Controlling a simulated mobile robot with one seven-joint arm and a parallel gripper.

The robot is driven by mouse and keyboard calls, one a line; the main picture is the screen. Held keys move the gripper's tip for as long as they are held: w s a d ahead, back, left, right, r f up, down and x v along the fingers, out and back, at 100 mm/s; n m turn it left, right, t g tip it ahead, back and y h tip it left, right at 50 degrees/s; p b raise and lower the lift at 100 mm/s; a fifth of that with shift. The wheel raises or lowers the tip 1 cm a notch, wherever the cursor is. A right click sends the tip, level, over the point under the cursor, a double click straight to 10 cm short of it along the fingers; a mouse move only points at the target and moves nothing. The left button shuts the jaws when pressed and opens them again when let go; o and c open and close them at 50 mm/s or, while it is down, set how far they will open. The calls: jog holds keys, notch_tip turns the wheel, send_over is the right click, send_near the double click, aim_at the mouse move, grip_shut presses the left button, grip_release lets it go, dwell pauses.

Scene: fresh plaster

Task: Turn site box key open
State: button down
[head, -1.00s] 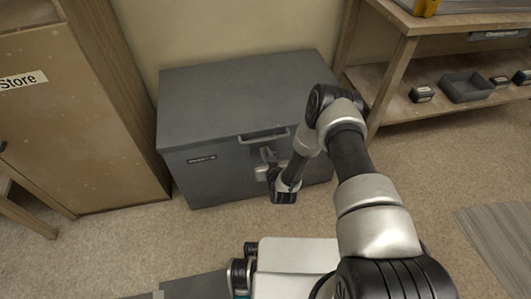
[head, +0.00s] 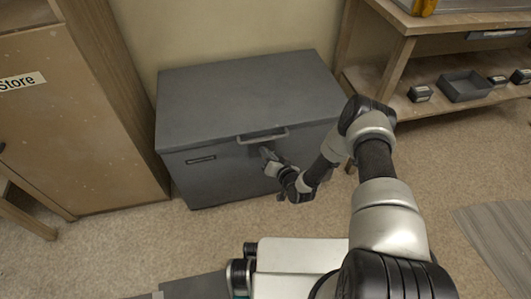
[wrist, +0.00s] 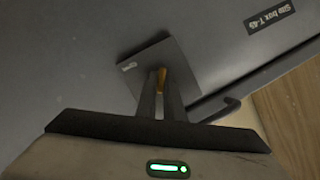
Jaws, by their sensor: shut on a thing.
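The site box (head: 225,110) is a grey chest with a closed lid and a handle on its front edge. Its front carries a small dark label, which reads "Site box" in the wrist view (wrist: 270,17). A square lock plate (wrist: 185,70) with a small "Open" mark is on the box front. A brass-coloured key (wrist: 162,78) shows between my fingers at the plate. My gripper (head: 266,154) is at the box front below the lid handle. In the wrist view my gripper (wrist: 162,90) is shut on the key. The keyhole is hidden by the fingers.
A wooden cabinet (head: 75,130) marked "Store" stands to the left of the box. A wooden shelf unit (head: 440,110) with a grey tray (head: 465,87) and small dark boxes stands to the right. A dark hook-shaped piece (wrist: 222,110) shows beside my fingers.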

jog(key=m, duration=0.1)
jog(key=m+y, duration=0.2)
jog(key=m, duration=0.1)
jog(key=shift+d+f+t, duration=0.3)
jog(key=shift+f, duration=0.05)
jog(key=m+t+y, duration=0.1)
jog(key=m, duration=0.2)
jog(key=m+t+y, duration=0.1)
jog(key=m, duration=0.2)
jog(key=f+m, duration=0.1)
jog(key=m, duration=0.2)
jog(key=shift+a+t+y, duration=0.2)
jog(key=shift+t+y, duration=0.2)
jog(key=shift+m+t, duration=0.3)
jog(key=shift+m, duration=0.5)
jog(key=shift+d, duration=0.1)
jog(key=c, duration=1.9)
grip_release()
jog(key=shift+o, duration=0.2)
jog(key=shift+w+d, duration=0.1)
